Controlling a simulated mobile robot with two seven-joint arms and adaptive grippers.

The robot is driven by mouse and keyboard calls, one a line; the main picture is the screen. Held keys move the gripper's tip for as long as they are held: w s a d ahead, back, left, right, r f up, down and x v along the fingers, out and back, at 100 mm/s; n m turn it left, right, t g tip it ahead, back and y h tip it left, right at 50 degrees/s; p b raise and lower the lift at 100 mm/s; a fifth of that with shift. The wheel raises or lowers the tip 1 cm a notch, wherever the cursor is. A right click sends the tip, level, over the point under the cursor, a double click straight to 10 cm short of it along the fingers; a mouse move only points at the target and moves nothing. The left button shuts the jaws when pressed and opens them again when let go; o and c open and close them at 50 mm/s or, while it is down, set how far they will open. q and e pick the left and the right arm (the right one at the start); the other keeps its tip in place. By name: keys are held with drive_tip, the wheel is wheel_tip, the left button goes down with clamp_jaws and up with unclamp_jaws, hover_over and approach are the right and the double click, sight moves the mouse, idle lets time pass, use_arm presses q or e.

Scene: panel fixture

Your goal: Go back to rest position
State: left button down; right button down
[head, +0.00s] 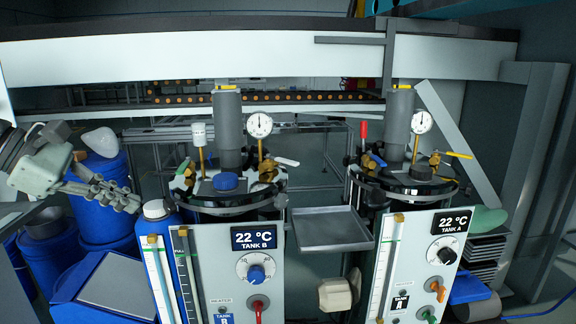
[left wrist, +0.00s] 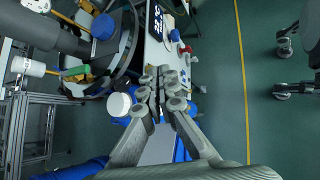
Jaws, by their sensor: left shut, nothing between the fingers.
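My left gripper (head: 128,198) comes in from the left in the head view, shut and empty, its fingertips beside the white cap (head: 155,209) of a blue bottle. It also shows shut in the left wrist view (left wrist: 165,82), in front of the tank panel. The Tank B panel (head: 226,284) reads 22 °C and has a dial with a blue knob (head: 256,273) and a red knob below. The Tank A panel (head: 416,284) also reads 22 °C, with a black-knobbed dial (head: 447,256). My right gripper does not show.
A grey tray (head: 305,246) sits between the two tanks. Blue drums (head: 105,180) and a blue bin (head: 75,292) stand at the left. Gauges, valves and pipes rise above both tanks. Green floor (left wrist: 215,50) lies open to the right in the left wrist view.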

use_arm(q)
drive_tip(key=w+a+f+n+t+y, duration=0.1)
drive_tip(key=w+a+f+n+t, duration=0.3)
drive_tip(key=n, duration=0.7)
drive_tip(key=w+a+f+n+t+y, duration=0.1)
drive_tip(key=w+a+f+n+t, duration=0.2)
drive_tip(key=a+f+n+t, duration=0.5)
drive_tip(key=s+a+f+n+g+y, duration=0.1)
drive_tip(key=s+f+n+g+y, duration=0.2)
drive_tip(key=f+n, duration=0.5)
drive_tip(key=s+a+f+n+y, duration=0.1)
drive_tip(key=s+f+n+y, duration=0.1)
drive_tip(key=f+n+y, duration=0.5)
drive_tip(key=s+d+f+n+g, duration=0.25)
drive_tip(key=s+f+n, duration=0.25)
drive_tip(key=f, duration=0.3)
drive_tip(key=s+d+f+n+g, duration=0.2)
drive_tip(key=s+f+n+g, duration=0.25)
drive_tip(key=f, duration=0.35)
drive_tip(key=s+d+f+n+g+h, duration=0.3)
drive_tip(key=s+d+f+n+g, duration=0.2)
drive_tip(key=s+d+f, duration=0.6)
drive_tip(key=s+d+n, duration=0.1)
drive_tip(key=s+d, duration=0.1)
drive_tip(key=s, duration=0.1)
drive_tip(key=shift+d, duration=0.2)
drive_tip(key=shift+s, duration=0.1)
